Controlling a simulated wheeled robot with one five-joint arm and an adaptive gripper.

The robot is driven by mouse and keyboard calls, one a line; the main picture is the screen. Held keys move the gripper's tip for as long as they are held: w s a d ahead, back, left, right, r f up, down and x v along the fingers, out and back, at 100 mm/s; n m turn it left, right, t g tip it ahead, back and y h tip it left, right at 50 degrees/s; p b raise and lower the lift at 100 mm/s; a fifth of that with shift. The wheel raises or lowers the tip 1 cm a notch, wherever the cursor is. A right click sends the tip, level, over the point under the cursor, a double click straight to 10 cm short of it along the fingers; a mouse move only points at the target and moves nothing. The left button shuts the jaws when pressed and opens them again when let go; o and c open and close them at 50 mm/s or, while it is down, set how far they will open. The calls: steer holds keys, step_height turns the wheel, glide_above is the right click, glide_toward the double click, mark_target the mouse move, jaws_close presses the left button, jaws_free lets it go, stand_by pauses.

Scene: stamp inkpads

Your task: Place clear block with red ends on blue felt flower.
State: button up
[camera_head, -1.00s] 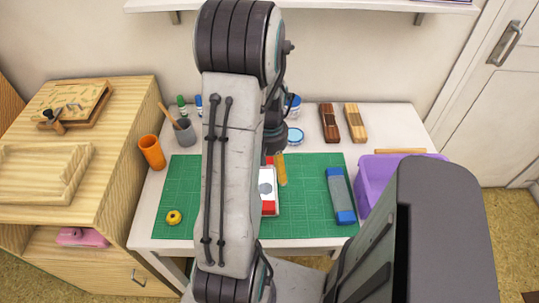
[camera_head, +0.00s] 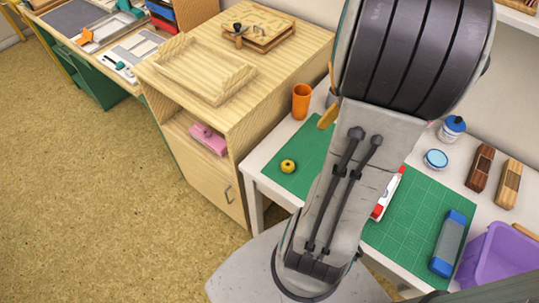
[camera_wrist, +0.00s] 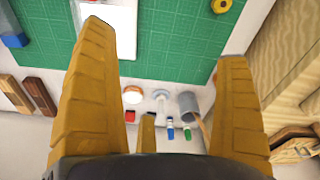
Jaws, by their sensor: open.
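A white item with red parts (camera_head: 384,200) lies on the green mat, mostly hidden behind my arm in the head view. Its white part (camera_wrist: 106,17) shows at the top of the wrist view, cut by the edge. I cannot tell whether it is the clear block with red ends. No blue felt flower is discernible. My gripper (camera_wrist: 164,42) is open, with nothing between its fingers, above the table's back left. One yellow-brown finger (camera_head: 328,115) shows beside my arm in the head view.
The green mat (camera_head: 408,225) holds a clear block with blue ends (camera_head: 448,243) and a yellow ring (camera_head: 288,166). An orange cup (camera_head: 301,101), a blue-lidded jar (camera_head: 452,128), two wooden blocks and a purple bin (camera_head: 500,250) stand around it. A grey cup (camera_wrist: 188,103) is below the gripper.

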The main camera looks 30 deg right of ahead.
steer(key=a+r+n+t, duration=0.1)
steer(key=a+r+n, duration=0.2)
steer(key=a, duration=0.8)
steer(key=w+a+r+n+t+y, duration=0.1)
steer(key=a+n, duration=0.5)
steer(key=a, duration=0.6)
steer(key=shift+a+r+t, duration=0.3)
steer(key=shift+r+t, duration=0.2)
steer(key=shift+r, duration=0.65)
steer(key=shift+w, duration=0.1)
